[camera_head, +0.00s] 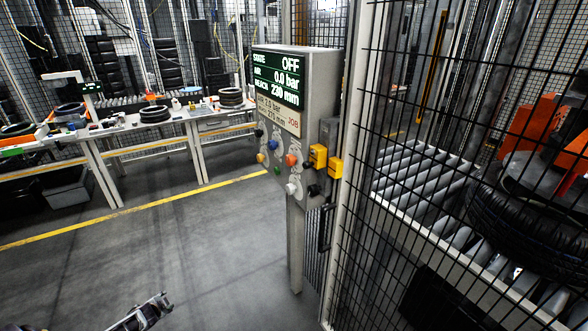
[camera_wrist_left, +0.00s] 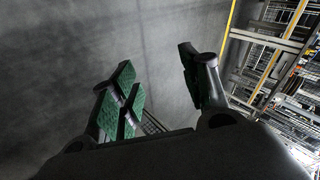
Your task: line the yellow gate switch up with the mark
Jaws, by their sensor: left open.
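The yellow gate switch (camera_head: 318,156) is on the right side of the grey control box (camera_head: 320,85), by the mesh gate. A second yellow block (camera_head: 335,167) sits just right of it. The mark is too small to make out. My left gripper (camera_head: 163,303) is at the lower left of the head view, low over the floor and well away from the switch. In the left wrist view its green-padded fingers (camera_wrist_left: 160,85) are spread apart with only floor between them. My right gripper is not in view.
The box's screen reads OFF, with coloured knobs (camera_head: 291,160) below it. A mesh fence (camera_head: 450,200) stands at right, with a roller conveyor (camera_head: 430,180) and a black tyre (camera_head: 520,230) behind it. Work tables (camera_head: 180,118) stand at back left. The floor between is clear.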

